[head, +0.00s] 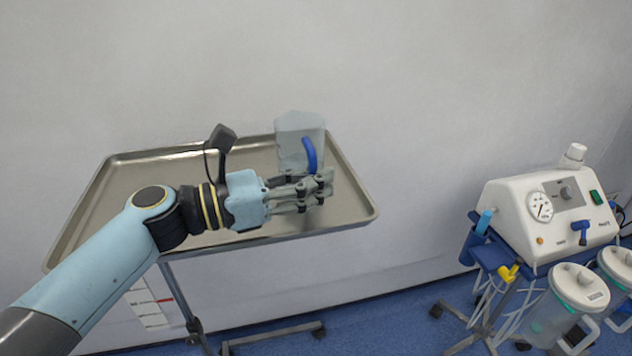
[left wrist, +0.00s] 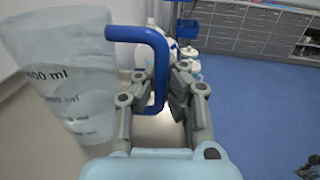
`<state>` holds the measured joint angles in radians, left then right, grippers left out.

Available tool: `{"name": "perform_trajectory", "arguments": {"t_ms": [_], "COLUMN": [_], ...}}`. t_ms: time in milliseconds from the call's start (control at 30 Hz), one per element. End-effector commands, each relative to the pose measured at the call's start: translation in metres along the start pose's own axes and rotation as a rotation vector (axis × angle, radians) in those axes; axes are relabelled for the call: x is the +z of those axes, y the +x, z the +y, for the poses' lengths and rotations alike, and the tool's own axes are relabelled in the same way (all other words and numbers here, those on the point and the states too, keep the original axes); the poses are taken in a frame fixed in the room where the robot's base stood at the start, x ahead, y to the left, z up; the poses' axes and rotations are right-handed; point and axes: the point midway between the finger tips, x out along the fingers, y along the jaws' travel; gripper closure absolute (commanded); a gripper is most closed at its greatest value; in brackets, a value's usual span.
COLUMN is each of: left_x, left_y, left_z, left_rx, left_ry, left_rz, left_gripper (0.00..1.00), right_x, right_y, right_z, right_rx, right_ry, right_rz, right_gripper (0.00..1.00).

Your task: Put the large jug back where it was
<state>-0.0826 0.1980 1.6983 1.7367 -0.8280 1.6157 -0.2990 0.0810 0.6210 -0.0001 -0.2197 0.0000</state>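The large jug (head: 299,137) is clear, with a blue handle (head: 309,154) facing my left gripper. In the head view it appears upright at the back right of the metal tray (head: 130,185); I cannot tell if its base touches the tray. In the left wrist view the jug (left wrist: 62,75) fills the left side, with ml marks showing. My left gripper (head: 318,187) has its fingers on both sides of the handle (left wrist: 157,75) and looks closed on it. The fingers hide the lower handle and part of the jug's base. My right gripper is not in view.
The tray has a raised rim and stands on a wheeled stand against a pale wall. Much of its left part is bare, under my arm. A white suction machine (head: 545,215) with lidded canisters (head: 580,288) stands at the right. Blue floor (head: 400,310) lies between them.

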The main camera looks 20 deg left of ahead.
Motion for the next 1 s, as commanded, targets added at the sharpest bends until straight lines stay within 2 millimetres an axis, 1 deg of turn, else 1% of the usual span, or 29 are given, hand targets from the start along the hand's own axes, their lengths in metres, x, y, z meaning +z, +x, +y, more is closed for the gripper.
{"name": "perform_trajectory", "arguments": {"t_ms": [167,333,500,567,767,867,933,1000], "left_x": [0.001,-0.003,-0.002,-0.002,-0.002,0.002,0.0,-0.002], "left_y": [0.0,0.0,0.0,0.0,0.0,0.0,-0.006,-0.017], "left_z": [0.0,0.0,0.0,0.0,0.0,0.0,0.0,-0.001], "left_rx": [-0.001,-0.001,-0.001,-0.001,-0.001,-0.001,-0.001,-0.002], "left_ry": [0.001,0.0,0.0,0.0,0.0,0.001,0.001,0.002], "left_rz": [-0.001,-0.001,-0.001,-0.001,-0.001,-0.001,0.001,0.004], "left_gripper": [1.0,1.0,0.78,0.71,0.71,0.71,0.71,0.71], "right_x": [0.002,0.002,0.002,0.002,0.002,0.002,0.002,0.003], "right_y": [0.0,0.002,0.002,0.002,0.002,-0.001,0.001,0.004], "right_z": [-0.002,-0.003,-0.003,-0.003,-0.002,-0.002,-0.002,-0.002], "right_rx": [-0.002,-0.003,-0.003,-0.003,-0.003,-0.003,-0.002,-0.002], "right_ry": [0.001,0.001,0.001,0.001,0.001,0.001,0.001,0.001], "right_rz": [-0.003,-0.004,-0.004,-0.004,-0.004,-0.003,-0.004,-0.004], "right_gripper": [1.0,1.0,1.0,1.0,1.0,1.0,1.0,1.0]}}
